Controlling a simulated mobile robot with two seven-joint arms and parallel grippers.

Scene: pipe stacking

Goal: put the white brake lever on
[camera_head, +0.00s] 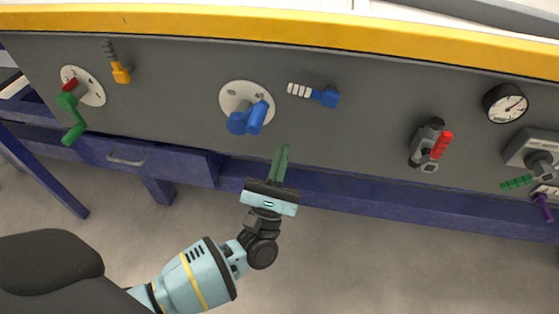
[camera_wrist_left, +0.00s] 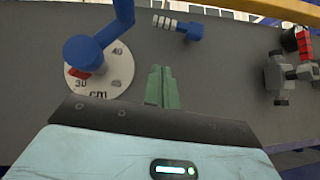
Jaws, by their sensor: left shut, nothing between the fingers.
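The white brake lever (camera_head: 313,94) is on the grey panel, right of the round white dial. Its white ribbed handle points left from a blue hub. It also shows at the top of the left wrist view (camera_wrist_left: 178,25). My left gripper (camera_head: 282,150) is shut and empty, its green fingers together. It is below the lever in the head view, apart from it. The fingers also show in the left wrist view (camera_wrist_left: 161,80), between the dial and the red-handled lever. My right gripper is not in view.
The round dial (camera_head: 229,88) carries a blue crank (camera_head: 247,118) left of my fingers. Farther left are a green crank (camera_head: 73,117) and an orange lever (camera_head: 120,72). At right are a red-handled lever (camera_head: 440,145), a gauge (camera_head: 505,104) and a green-handled lever (camera_head: 516,183).

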